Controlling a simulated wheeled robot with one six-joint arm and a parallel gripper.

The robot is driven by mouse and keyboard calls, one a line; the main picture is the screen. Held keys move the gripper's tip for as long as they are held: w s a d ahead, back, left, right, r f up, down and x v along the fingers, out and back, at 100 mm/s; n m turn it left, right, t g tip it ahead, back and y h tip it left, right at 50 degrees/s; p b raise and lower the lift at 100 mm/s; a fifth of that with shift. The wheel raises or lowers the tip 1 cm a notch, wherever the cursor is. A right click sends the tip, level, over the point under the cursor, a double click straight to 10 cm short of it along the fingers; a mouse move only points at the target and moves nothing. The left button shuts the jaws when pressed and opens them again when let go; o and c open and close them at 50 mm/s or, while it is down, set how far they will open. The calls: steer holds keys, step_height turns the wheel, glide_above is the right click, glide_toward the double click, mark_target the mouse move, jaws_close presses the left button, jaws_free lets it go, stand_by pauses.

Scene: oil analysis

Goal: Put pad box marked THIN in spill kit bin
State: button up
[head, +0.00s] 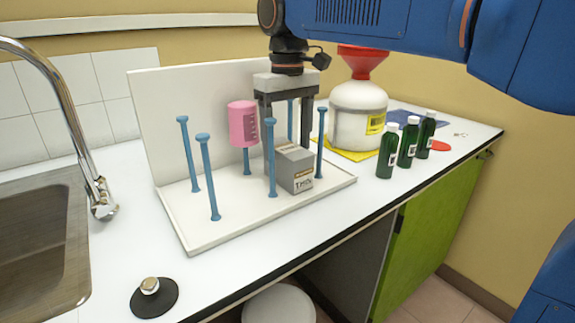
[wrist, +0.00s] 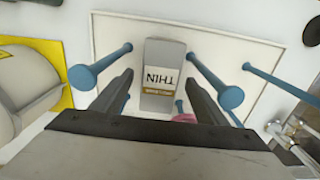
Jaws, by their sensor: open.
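The grey pad box marked THIN (head: 294,170) stands on a white pegged tray (head: 225,222), among blue pegs. In the wrist view the box (wrist: 163,62) shows its THIN label, lying between and beyond my two fingers. My gripper (head: 287,140) is open and points down over the box. Its fingers straddle the box in the picture; no contact is clear. In the wrist view my gripper (wrist: 160,82) holds nothing. I cannot identify a spill kit bin for certain; a round white top (head: 278,305) shows below the counter's front edge.
Blue pegs (head: 207,178) rise around the box. A pink container (head: 243,124) is just left of my gripper. A white jug with red funnel (head: 358,112) and several green bottles (head: 408,143) stand to the right. A sink (head: 40,235) is at left. Front counter is mostly clear.

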steer(key=shift+f, duration=1)
steer(key=c, duration=1.3)
steer(key=shift+c, duration=0.2)
